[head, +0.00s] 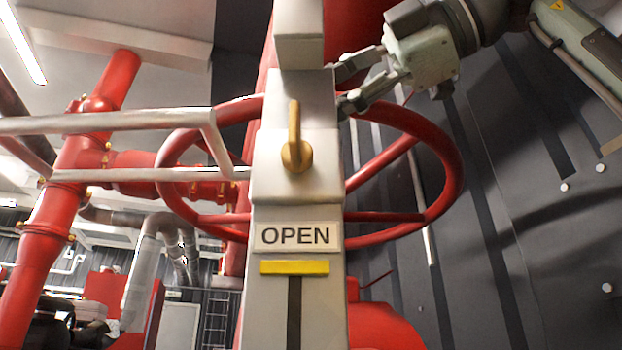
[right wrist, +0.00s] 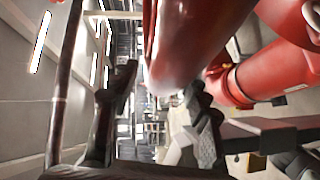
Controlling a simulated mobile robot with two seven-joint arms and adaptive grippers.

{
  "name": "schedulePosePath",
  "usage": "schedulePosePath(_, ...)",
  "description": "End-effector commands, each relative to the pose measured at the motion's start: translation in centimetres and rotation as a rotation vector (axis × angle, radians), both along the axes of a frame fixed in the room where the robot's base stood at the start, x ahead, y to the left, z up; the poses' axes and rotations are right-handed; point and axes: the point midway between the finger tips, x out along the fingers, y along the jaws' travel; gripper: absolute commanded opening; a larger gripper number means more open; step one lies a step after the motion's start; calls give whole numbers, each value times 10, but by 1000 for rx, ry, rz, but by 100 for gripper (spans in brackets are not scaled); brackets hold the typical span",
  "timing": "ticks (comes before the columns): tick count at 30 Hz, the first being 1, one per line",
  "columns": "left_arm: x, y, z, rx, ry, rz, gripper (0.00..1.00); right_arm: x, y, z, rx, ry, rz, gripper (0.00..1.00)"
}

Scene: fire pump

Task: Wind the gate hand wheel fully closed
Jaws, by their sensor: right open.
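The red hand wheel (head: 445,165) spans the middle of the head view, its centre hidden behind a pale grey post (head: 265,180). The post carries an OPEN plate (head: 295,236), with a yellow bar (head: 295,267) just below it at the top of a dark slot. My right gripper (head: 345,90) comes in from the upper right, fingers spread, near the far upper part of the rim beside the post. In the right wrist view its dark fingers (right wrist: 160,115) are apart, with a large red surface beyond and between them. I cannot tell whether they touch the wheel. My left gripper is out of view.
A brass hook-like part (head: 296,145) sticks out of the post above the plate. Pale rails (head: 100,122) cross from the left to near the post. Red pipework (head: 60,200) stands at left, a dark ribbed wall (head: 520,220) at right.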

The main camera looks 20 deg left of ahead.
Motion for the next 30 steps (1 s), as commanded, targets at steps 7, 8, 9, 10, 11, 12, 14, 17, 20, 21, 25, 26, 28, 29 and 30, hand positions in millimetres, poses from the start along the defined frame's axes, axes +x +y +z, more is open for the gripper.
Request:
schedulePosePath(7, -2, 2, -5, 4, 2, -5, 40, 2, 10, -2, 0, 0, 0, 47)
schedulePosePath(8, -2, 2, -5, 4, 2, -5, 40, 2, 10, -2, 0, 0, 0, 47)
schedulePosePath(9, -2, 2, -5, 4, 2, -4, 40, 2, 10, -2, 0, 0, 0, 47)
schedulePosePath(10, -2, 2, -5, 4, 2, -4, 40, 2, 10, -2, 0, 0, 1, 47)
schedulePosePath(11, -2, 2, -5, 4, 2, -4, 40, 2, 10, -2, 0, 0, 1, 47)
schedulePosePath(12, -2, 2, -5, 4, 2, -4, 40, 2, 10, -2, 0, 0, 1, 44)
schedulePosePath(14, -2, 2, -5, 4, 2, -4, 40, 2, 10, -2, 0, 0, 1, 37)
schedulePosePath(17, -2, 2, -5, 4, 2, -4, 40, 2, 9, -2, 0, 0, 1, 24)
schedulePosePath(20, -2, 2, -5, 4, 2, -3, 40, 2, 9, -2, 0, 0, 1, 12)
schedulePosePath(21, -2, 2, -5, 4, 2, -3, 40, 2, 9, -2, 0, 0, 1, 7)
schedulePosePath(25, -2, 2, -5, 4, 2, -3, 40, 2, 9, -2, -1, -1, 1, 0)
schedulePosePath(26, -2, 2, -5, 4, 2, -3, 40, 2, 9, -2, -1, -1, 1, 0)
schedulePosePath(28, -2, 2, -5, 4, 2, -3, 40, 2, 9, -2, -1, -1, 1, 0)
schedulePosePath(29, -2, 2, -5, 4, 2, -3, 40, 2, 9, -2, -1, -1, 1, 0)
schedulePosePath(30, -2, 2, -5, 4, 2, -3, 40, 2, 9, -2, -1, -1, 1, 0)
